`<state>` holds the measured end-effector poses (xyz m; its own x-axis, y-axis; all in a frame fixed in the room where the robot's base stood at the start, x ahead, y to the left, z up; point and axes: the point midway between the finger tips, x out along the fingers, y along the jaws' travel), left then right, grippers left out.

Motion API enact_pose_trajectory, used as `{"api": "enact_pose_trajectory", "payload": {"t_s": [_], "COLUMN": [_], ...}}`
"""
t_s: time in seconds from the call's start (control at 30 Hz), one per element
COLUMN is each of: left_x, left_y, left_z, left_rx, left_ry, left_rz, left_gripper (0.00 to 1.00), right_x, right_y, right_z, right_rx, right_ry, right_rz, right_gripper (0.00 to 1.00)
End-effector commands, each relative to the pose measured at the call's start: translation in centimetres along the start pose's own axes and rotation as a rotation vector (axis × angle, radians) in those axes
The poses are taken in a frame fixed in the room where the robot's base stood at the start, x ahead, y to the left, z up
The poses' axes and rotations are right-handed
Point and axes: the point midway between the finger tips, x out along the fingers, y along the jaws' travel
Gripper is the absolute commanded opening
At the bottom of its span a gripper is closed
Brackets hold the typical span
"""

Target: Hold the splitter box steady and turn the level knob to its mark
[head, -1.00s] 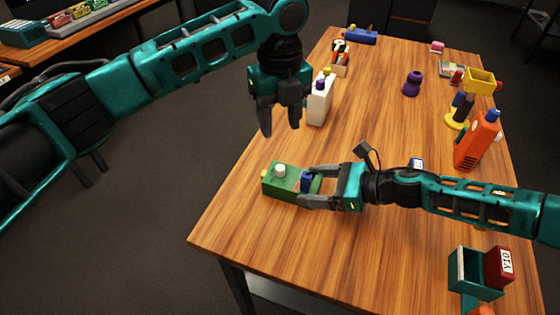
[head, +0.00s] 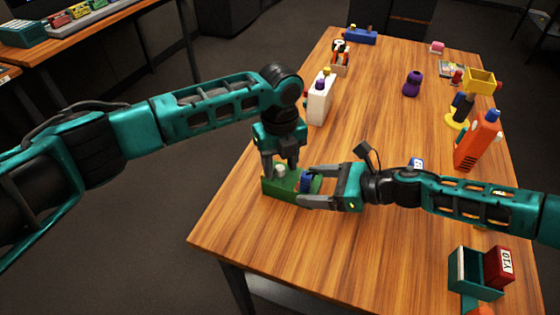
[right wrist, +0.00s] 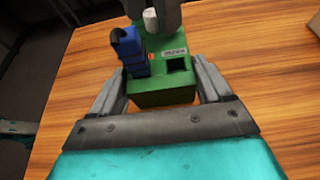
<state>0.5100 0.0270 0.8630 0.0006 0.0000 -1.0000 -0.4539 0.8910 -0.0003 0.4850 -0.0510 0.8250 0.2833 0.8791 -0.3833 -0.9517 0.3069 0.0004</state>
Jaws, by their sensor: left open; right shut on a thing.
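The splitter box is a small green box (head: 285,191) near the left edge of the wooden table. In the right wrist view the green box (right wrist: 165,96) carries a blue block, a small red mark, a label and a dark square hole. A pale round knob (head: 281,171) stands on its top; it also shows in the right wrist view (right wrist: 151,20). My right gripper (head: 309,188) is shut on the box, one finger along each side. My left gripper (head: 281,162) is open and points down from above, its fingers around the knob. Whether they touch it I cannot tell.
An orange bottle (head: 477,141), a yellow item (head: 480,80) and a purple object (head: 412,83) stand farther right. A teal open box (head: 474,274) is at the front right. The table's middle is clear.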

Motion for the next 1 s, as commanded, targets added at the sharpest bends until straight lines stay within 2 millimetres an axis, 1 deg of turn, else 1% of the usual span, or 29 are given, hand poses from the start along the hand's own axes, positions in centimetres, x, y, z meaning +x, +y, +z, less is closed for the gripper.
{"api": "enact_pose_trajectory", "payload": {"t_s": [0.1, 0.6, 0.87, 1.0], "left_x": [-0.01, -0.05, -0.06, -0.06], "left_y": [-0.01, 0.0, -0.01, -0.01], "left_z": [-0.02, -0.02, -0.02, -0.05], "left_rx": [0.0, 0.0, -0.008, -0.042], "left_ry": [0.0, 0.0, 0.001, 0.001], "left_rz": [0.0, 0.0, 0.0, 0.0], "left_gripper": [0.47, 0.0, 0.0, 0.0], "right_x": [0.0, 0.0, 0.0, 0.0], "right_y": [-0.01, -0.01, -0.01, -0.01], "right_z": [0.02, 0.02, 0.01, 0.01], "right_rx": [0.0, 0.0, 0.0, 0.0], "right_ry": [0.0, 0.0, 0.0, 0.0], "right_rz": [0.0, 0.0, 0.0, 0.0], "right_gripper": [0.44, 0.44, 0.44, 0.44]}}
